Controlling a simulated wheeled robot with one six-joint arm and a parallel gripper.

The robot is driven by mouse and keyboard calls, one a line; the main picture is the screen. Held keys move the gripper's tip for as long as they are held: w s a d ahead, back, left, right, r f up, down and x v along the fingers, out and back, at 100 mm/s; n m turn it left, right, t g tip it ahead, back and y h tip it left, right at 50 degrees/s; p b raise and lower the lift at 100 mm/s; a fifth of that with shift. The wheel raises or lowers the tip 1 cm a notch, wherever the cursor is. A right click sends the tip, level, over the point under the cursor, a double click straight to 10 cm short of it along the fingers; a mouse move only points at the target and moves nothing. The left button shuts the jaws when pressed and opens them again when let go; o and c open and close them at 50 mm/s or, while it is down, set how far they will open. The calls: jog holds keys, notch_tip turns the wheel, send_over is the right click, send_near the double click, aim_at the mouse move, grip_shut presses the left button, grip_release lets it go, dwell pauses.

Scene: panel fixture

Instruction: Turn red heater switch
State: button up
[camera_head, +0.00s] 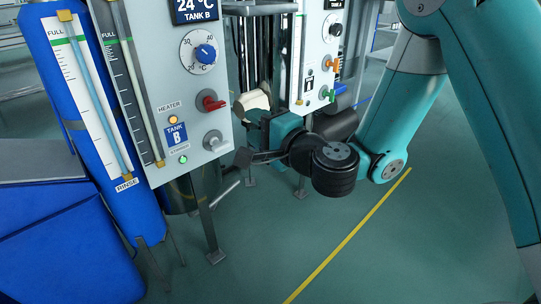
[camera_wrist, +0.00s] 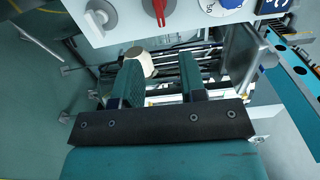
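The red heater switch (camera_head: 209,101) is on the grey Tank B panel (camera_head: 150,60), right of the HEATER label and an amber lamp (camera_head: 173,119). It also shows at the top edge of the wrist view (camera_wrist: 159,10), with its red handle pointing down in that picture. My gripper (camera_wrist: 160,62) is open and empty, its two fingers apart below the switch in the wrist view, not touching it. In the head view my gripper (camera_head: 243,158) is to the lower right of the panel, and its fingers are hard to make out.
A grey stirring switch (camera_head: 214,141) sits below the red one, with a lit green lamp (camera_head: 183,160) to its left. A blue dial (camera_head: 204,53) is above. A second panel (camera_head: 320,50) with black, orange and green knobs stands behind. The floor at lower right is clear.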

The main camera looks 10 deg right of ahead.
jog(key=b+v, duration=0.2)
jog(key=v, duration=0.2)
jog(key=shift+b, duration=0.3)
jog(key=s+a+r+n+g+y+p, duration=0.4)
jog(key=s+a+r+n+g+p, duration=0.2)
jog(key=s+r+n+g+p, duration=0.5)
jog(key=s+d+r+n+g+h+p, duration=0.2)
jog(key=s+d+n+g+h+p, duration=0.25)
jog(key=s+d+n+h, duration=0.55)
jog(key=s+d+r+m+p, duration=0.1)
jog(key=d+r+m+p, duration=0.1)
jog(key=r+p, duration=3.4)
jog(key=shift+d+r+m+p, duration=0.35)
jog(key=shift+d+r, duration=0.1)
jog(key=shift+d, duration=0.1)
